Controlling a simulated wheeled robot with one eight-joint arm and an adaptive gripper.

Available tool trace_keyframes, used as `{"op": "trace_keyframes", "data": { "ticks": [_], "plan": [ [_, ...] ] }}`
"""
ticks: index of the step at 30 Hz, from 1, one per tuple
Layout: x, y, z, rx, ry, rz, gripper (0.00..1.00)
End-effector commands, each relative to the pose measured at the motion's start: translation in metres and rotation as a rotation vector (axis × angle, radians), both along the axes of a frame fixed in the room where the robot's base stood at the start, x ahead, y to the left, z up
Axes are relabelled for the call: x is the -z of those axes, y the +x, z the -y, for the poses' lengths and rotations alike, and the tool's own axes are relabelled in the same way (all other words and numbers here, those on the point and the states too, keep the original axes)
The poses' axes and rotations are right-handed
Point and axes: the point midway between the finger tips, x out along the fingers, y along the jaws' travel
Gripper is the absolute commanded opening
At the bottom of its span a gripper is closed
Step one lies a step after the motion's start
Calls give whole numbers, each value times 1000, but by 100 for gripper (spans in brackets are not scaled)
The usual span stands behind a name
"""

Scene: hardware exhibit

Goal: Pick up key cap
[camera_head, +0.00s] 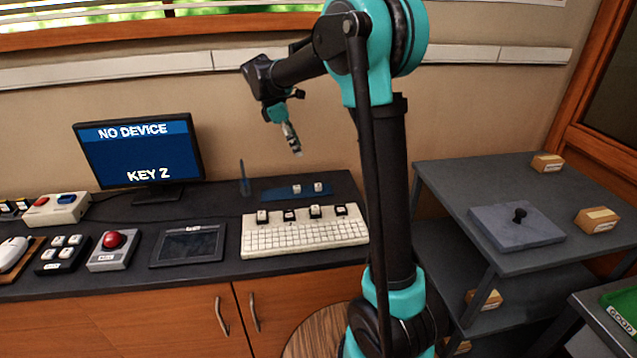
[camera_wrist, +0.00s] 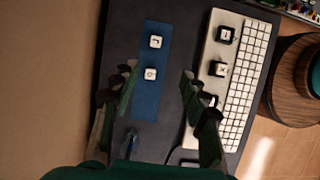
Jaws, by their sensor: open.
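Two small white key caps sit on a blue mat (camera_head: 268,194) on the dark counter, the left cap (camera_head: 297,189) and the right cap (camera_head: 318,187). In the wrist view the same mat (camera_wrist: 150,105) shows the upper cap (camera_wrist: 155,41) and the lower cap (camera_wrist: 150,73). A white keyboard (camera_head: 305,237) in front carries several larger black-and-white caps along its back edge. My gripper (camera_head: 296,151) is open and empty, in the air above the mat. In the wrist view its two fingers (camera_wrist: 158,82) are spread on either side of the mat.
A monitor (camera_head: 138,150) reads "NO DEVICE" and "KEY Z". A thin upright blue tool (camera_head: 243,178) stands left of the mat. A tablet (camera_head: 188,245), a red button box (camera_head: 113,249) and a switch box (camera_head: 57,209) stand further left. Grey shelves (camera_head: 460,185) are at right.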

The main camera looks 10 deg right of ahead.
Motion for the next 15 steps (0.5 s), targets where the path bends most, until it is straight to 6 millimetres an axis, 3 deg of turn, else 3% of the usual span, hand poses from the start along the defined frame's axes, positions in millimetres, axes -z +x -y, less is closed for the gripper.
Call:
{"op": "trace_keyframes", "data": {
  "ticks": [5,15],
  "plan": [
    [11,3,3,-21,-9,-13,45],
    [73,3,29,-18,-8,-12,45]
  ]
}}
